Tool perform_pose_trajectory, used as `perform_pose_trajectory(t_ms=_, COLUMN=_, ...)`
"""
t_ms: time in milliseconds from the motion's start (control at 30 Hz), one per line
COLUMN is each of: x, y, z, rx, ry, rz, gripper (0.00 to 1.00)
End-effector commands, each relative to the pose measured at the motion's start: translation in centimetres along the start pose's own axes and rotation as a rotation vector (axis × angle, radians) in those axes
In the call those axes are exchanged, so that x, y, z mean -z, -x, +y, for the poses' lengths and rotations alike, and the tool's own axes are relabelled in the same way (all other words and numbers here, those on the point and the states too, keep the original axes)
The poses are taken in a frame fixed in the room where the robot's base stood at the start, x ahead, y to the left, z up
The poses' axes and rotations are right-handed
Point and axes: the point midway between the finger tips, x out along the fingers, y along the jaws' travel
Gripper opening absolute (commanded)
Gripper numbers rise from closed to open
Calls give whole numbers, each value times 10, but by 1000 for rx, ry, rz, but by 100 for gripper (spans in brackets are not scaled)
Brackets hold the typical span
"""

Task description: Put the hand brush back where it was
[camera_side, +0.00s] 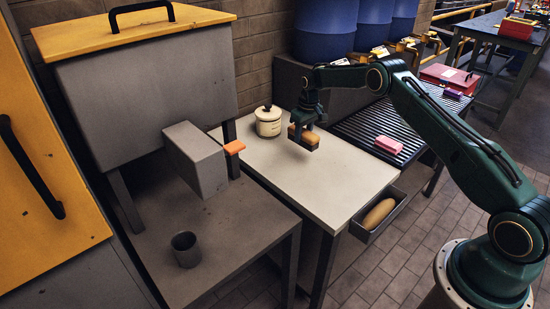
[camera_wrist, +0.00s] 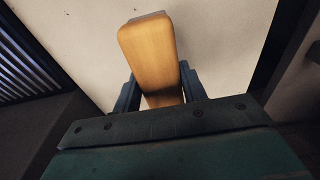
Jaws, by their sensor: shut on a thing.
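The hand brush (camera_side: 304,138) appears as a brown wooden block with a darker lower part. My gripper (camera_side: 306,128) is shut on it, over the back right part of the pale table (camera_side: 318,180). In the wrist view the brush's wooden back (camera_wrist: 150,50) lies between the two fingers of my gripper (camera_wrist: 160,92), with a grey edge at its far end. Its underside is hidden there. It looks close to the tabletop, but I cannot tell whether it touches.
A cream lidded pot (camera_side: 268,121) stands left of the brush. An open drawer (camera_side: 368,232) below the table's right end holds a tan rounded thing (camera_side: 379,213). A roller conveyor (camera_side: 385,128) with a pink block (camera_side: 388,144) lies right. The table's front is clear.

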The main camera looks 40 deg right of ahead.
Motion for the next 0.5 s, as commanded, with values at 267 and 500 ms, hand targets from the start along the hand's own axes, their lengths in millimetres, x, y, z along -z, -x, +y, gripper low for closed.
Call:
perform_pose_trajectory(t_ms=267, x=0, y=-6, z=0, rx=-1, ry=0, rz=2, gripper=23)
perform_pose_trajectory(t_ms=500, x=-2, y=-25, z=0, rx=0, ry=-1, rz=0, gripper=23)
